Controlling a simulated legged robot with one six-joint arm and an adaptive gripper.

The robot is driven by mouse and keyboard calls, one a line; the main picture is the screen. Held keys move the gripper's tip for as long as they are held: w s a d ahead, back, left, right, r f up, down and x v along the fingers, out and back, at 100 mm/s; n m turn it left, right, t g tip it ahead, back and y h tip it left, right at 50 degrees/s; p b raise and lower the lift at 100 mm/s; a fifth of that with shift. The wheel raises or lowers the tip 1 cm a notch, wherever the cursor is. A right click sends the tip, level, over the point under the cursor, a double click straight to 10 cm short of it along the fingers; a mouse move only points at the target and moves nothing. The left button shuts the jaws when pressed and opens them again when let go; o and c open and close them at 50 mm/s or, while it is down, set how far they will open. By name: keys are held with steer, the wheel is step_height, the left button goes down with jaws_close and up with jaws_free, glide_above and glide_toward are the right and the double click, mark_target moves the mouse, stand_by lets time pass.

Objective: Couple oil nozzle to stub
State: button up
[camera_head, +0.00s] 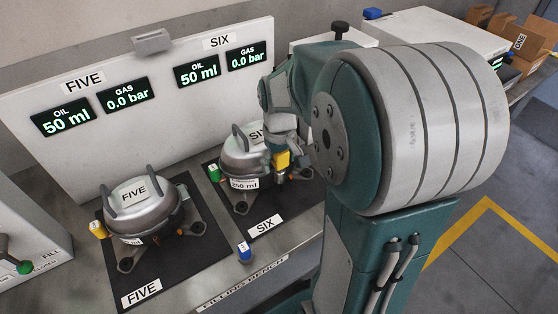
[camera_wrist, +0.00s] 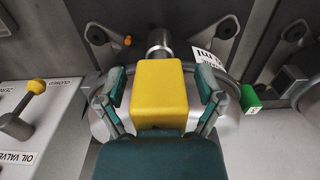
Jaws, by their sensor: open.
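The yellow oil nozzle block (camera_wrist: 158,90) fills the middle of the wrist view, with a silver round stub (camera_wrist: 158,42) directly beyond its far end. The block and stub look in line; whether they are fully seated I cannot tell. My gripper (camera_wrist: 160,86) is open, with one teal finger on each side of the block and a visible gap at both sides. In the head view the yellow block (camera_head: 281,160) is at the right side of compressor SIX (camera_head: 246,158), which carries a 250 ml label. My arm partly hides that compressor, and the fingers are hard to make out there.
Compressor FIVE (camera_head: 143,208) stands left on its black mat, with a yellow piece (camera_head: 97,229) at its side. A blue item (camera_head: 244,250) is on the bench between the mats. In the wrist view, an oil valve panel (camera_wrist: 45,115) is left and a green piece (camera_wrist: 250,97) right.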

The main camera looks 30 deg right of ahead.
steer(key=shift+r, duration=0.1)
step_height(320, 180, up, 12)
steer(key=shift+w+f, duration=0.1)
steer(key=shift+f, duration=0.05)
stand_by(0.3)
stand_by(0.4)
steer(key=s+a+t, duration=0.5)
steer(key=s+a, duration=0.6)
steer(key=s, duration=0.2)
steer(key=shift+f+t, duration=0.3)
steer(key=shift+f, duration=0.05)
stand_by(0.5)
